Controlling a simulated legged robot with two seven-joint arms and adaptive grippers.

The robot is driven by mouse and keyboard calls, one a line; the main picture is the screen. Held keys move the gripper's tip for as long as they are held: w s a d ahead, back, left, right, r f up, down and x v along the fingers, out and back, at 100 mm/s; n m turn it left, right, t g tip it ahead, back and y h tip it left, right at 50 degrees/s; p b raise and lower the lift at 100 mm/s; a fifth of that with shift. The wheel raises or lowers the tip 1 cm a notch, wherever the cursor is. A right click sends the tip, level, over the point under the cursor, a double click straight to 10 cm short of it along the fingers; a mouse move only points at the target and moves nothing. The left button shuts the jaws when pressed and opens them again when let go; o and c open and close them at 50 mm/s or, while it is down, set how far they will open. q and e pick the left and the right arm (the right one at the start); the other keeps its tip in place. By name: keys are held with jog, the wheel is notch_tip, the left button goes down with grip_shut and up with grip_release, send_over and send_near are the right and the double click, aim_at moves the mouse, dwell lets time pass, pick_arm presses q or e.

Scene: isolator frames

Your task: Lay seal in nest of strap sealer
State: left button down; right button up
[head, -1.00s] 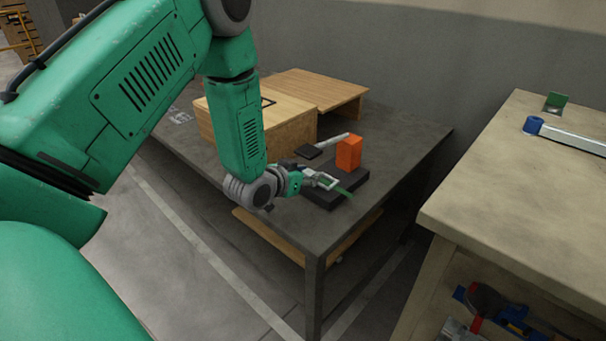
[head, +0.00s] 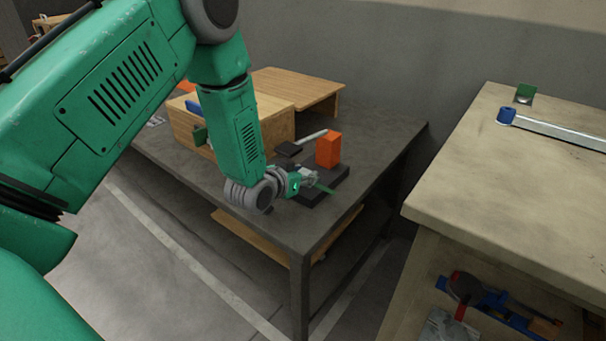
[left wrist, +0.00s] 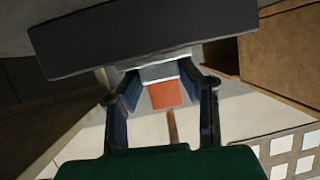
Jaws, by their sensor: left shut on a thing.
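The strap sealer (head: 340,173) is a dark flat base on the grey table, with an upright orange block and a pale lever behind it. My left gripper (head: 312,179) is at the front left of this base, low over it. It is shut on a small pale grey metal piece, which looks like the seal (left wrist: 160,70). In the left wrist view the piece lies between the fingertips of the gripper (left wrist: 160,82), close to a dark slab. A thin green strip (head: 325,188) shows beside the fingertips. The nest is hidden. My right gripper is not in view.
A wooden box (head: 275,133) stands behind my left forearm, with a wooden board behind it. The dark table (head: 375,140) has free room right of the sealer. A beige bench (head: 500,190) with a blue-ended bar stands at the right, across a gap.

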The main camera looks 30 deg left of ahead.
pick_arm(q)
jog(key=shift+s+f, duration=0.25)
jog(key=shift+f, duration=0.15)
jog(key=c, duration=1)
grip_release()
jog(key=shift+d, duration=0.2)
jog(key=shift+c, duration=0.2)
jog(key=shift+f, duration=0.1)
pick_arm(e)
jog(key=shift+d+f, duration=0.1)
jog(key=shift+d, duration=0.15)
pick_arm(q)
jog(key=shift+a, duration=0.15)
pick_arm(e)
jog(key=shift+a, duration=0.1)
pick_arm(q)
jog(key=shift+s, duration=0.15)
jog(key=v, duration=1.1)
jog(key=shift+r, duration=0.5)
